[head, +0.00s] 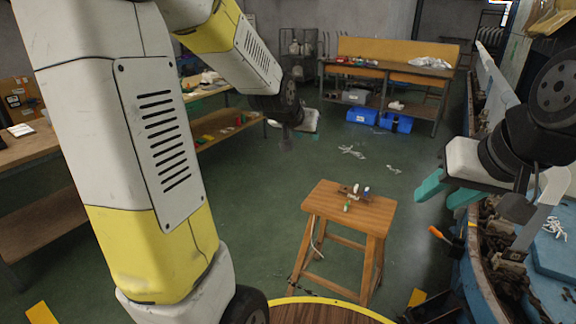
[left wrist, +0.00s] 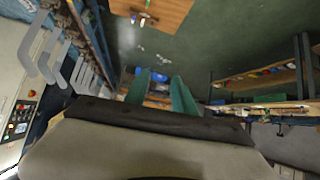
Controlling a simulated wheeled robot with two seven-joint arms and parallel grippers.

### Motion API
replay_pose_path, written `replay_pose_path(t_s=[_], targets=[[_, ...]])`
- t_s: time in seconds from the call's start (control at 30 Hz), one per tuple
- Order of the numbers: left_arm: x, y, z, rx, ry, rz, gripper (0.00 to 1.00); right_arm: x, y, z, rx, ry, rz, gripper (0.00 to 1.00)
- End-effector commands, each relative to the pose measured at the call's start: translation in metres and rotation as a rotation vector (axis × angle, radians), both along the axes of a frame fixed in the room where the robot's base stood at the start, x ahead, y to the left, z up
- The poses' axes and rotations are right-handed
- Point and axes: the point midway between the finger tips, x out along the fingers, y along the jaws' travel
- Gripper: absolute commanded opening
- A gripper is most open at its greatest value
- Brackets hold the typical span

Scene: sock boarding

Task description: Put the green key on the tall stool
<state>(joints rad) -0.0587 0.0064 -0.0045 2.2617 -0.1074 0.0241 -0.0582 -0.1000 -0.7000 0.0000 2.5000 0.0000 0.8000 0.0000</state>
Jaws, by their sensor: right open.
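The wooden stool (head: 327,202) stands on the green floor in the middle of the head view. Its top also shows in the left wrist view (left wrist: 168,12). A small item with a green part (head: 347,206) lies near the front of the seat, but I cannot tell whether it is the green key. My left gripper (left wrist: 160,90) is open and empty, with its teal fingers apart. In the head view it (head: 293,130) is beyond the stool and to its left. My right gripper (head: 446,192) is open and empty, to the right of the stool.
More small items (head: 365,191) are on the stool seat. A cluttered blue bench (head: 482,262) with an orange-handled tool (head: 437,233) runs along the right. Wooden shelving (head: 215,128) stands at left; a workbench (head: 350,70) with blue bins (head: 361,115) is behind. White scraps (head: 351,152) lie on open floor.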

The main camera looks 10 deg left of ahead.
Motion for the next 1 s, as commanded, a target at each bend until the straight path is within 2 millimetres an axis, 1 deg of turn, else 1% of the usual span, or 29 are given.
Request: replay_pose_path(t_s=[0.03,0.07,0.1,0.17,0.2,0.27,0.3,0.4,0.5,0.6,0.67,1.0], targets=[[-0.026,0.003,0.016,-0.008,0.020,0.008,0.32,0.000,0.000,0.000,0.000,0.000,0.000,0.43],[-0.042,0.004,0.022,-0.012,0.040,0.012,0.32,0.000,0.000,0.000,0.000,0.000,0.000,0.43],[-0.064,0.006,0.028,-0.019,0.067,0.016,0.32,0.000,0.000,0.000,0.000,0.000,0.000,0.43],[-0.098,0.007,0.036,-0.029,0.110,0.023,0.32,0.000,0.000,0.000,0.000,0.000,0.000,0.43],[-0.121,0.008,0.039,-0.036,0.137,0.026,0.32,0.000,0.000,0.000,0.000,0.000,0.000,0.43],[-0.154,0.009,0.042,-0.048,0.178,0.030,0.32,0.000,0.000,0.000,0.000,0.000,0.000,0.43],[-0.174,0.009,0.043,-0.055,0.204,0.032,0.32,0.000,0.000,0.000,0.000,0.000,0.000,0.43],[-0.218,0.009,0.042,-0.069,0.257,0.032,0.32,0.000,0.000,0.000,0.000,0.000,0.000,0.43],[-0.247,0.009,0.040,-0.079,0.295,0.030,0.32,0.000,0.000,0.000,0.000,0.000,0.000,0.43],[-0.262,0.008,0.037,-0.084,0.316,0.030,0.32,0.000,0.000,0.000,0.000,0.000,0.000,0.43],[-0.266,0.008,0.036,-0.084,0.323,0.029,0.32,0.000,0.000,0.000,0.000,0.000,0.000,0.43],[-0.266,0.008,0.036,-0.085,0.324,0.029,0.32,0.000,0.000,0.000,0.000,0.000,0.000,0.43]])
